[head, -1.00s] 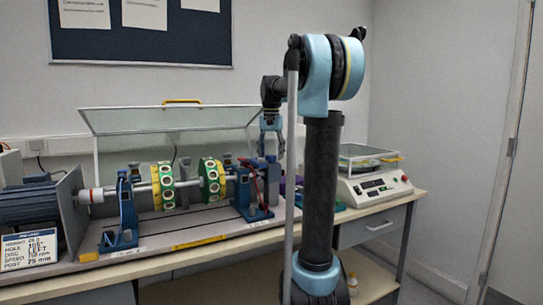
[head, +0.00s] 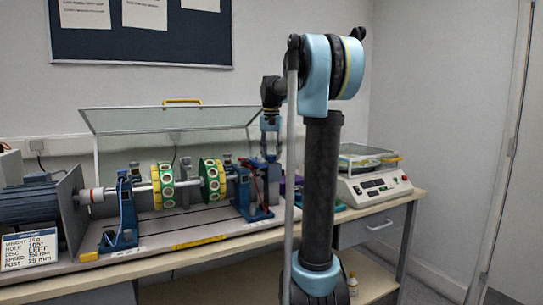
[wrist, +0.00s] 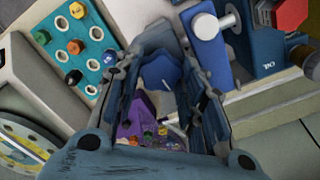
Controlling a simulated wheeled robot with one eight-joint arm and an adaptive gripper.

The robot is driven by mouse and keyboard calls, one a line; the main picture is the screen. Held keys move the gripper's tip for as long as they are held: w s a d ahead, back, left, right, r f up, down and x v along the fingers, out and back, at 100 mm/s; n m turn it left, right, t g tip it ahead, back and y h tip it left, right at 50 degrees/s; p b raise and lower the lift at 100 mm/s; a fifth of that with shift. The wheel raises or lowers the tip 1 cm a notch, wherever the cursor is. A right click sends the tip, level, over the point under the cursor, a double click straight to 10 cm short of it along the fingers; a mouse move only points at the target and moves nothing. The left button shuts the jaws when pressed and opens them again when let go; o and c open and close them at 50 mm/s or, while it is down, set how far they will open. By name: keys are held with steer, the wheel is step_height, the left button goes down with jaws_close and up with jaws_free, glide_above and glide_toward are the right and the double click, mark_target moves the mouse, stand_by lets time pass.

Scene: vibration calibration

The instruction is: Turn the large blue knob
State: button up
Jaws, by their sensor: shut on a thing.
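The large blue knob (wrist: 160,75) shows between my gripper's fingers in the wrist view, partly covered by them. My gripper (wrist: 163,82) is shut on it, with one finger on each side. In the head view my gripper (head: 270,138) points down behind the right end of the shaft rig, and the knob cannot be made out there.
A blue bearing stand (head: 249,195) and the green-and-yellow discs (head: 212,180) are left of my gripper. A teal tray of coloured pieces (wrist: 92,73) and a purple bin (wrist: 130,127) lie close by. A raised clear cover (head: 165,120) stands behind the rig.

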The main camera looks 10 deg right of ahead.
steer(key=n, duration=1)
steer(key=shift+n, duration=0.3)
stand_by(0.5)
steer(key=o, duration=1)
steer(key=shift+o, duration=0.2)
step_height(320, 180, up, 12)
steer(key=shift+w+f, duration=0.1)
